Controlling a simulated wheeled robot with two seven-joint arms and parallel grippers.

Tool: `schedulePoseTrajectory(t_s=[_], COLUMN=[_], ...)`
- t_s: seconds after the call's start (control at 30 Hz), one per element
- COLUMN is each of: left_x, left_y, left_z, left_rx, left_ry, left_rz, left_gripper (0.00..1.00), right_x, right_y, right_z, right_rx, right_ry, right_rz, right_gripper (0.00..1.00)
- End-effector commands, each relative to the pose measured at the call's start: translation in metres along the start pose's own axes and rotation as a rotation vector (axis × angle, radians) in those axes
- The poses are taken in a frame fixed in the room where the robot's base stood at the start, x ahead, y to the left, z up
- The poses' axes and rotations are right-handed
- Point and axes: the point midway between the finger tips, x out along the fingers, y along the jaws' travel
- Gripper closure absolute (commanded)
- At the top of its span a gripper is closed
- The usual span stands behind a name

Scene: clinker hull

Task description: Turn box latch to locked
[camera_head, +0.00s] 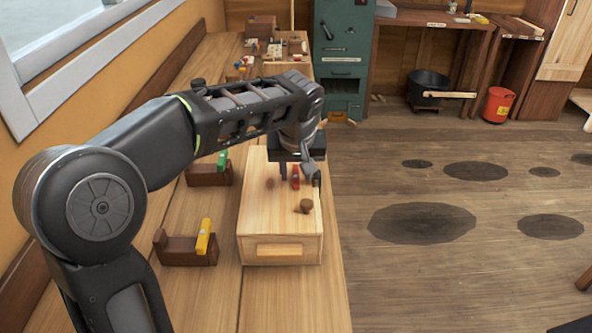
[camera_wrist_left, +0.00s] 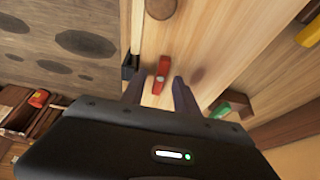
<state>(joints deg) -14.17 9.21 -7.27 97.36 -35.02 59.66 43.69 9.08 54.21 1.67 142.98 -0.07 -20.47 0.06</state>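The box (camera_head: 280,253) is pale wood and stands on the bench; its top fills the middle of the left wrist view (camera_wrist_left: 215,45). The latch (camera_wrist_left: 161,75) is a small red bar on the box top near one edge; it also shows in the head view (camera_head: 295,178). My left gripper (camera_head: 300,174) is over the box top, fingers pointing down. In the left wrist view the gripper (camera_wrist_left: 158,84) is open, with the latch between its two fingers and a gap each side. Contact with the latch cannot be told. My right gripper is not in view.
A brown knob (camera_head: 306,206) sits on the box top nearer me. Brown blocks with a green piece (camera_head: 222,160) and a yellow piece (camera_head: 203,237) stand left of the box. A small dark fitting (camera_wrist_left: 129,66) is at the box edge. Floor is open to the right.

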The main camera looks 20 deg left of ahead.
Motion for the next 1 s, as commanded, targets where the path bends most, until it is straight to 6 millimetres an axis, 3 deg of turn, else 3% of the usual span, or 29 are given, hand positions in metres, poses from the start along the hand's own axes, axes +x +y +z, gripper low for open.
schedulePoseTrajectory(t_s=[0.3,0.73,1.0], left_x=[0.0035,0.0031,0.0031], left_y=[-0.0002,-0.0001,-0.0001], left_z=[-0.0002,-0.0002,-0.0002], left_rx=[0.0,0.0,0.0], left_ry=[0.001,0.001,0.001], left_rz=[0.0,0.0,0.0], left_gripper=[0.64,0.99,1.0], right_x=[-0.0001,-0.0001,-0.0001], right_y=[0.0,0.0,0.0], right_z=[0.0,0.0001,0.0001], right_rx=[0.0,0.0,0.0], right_ry=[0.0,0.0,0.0], right_rz=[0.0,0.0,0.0], right_gripper=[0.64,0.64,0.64])
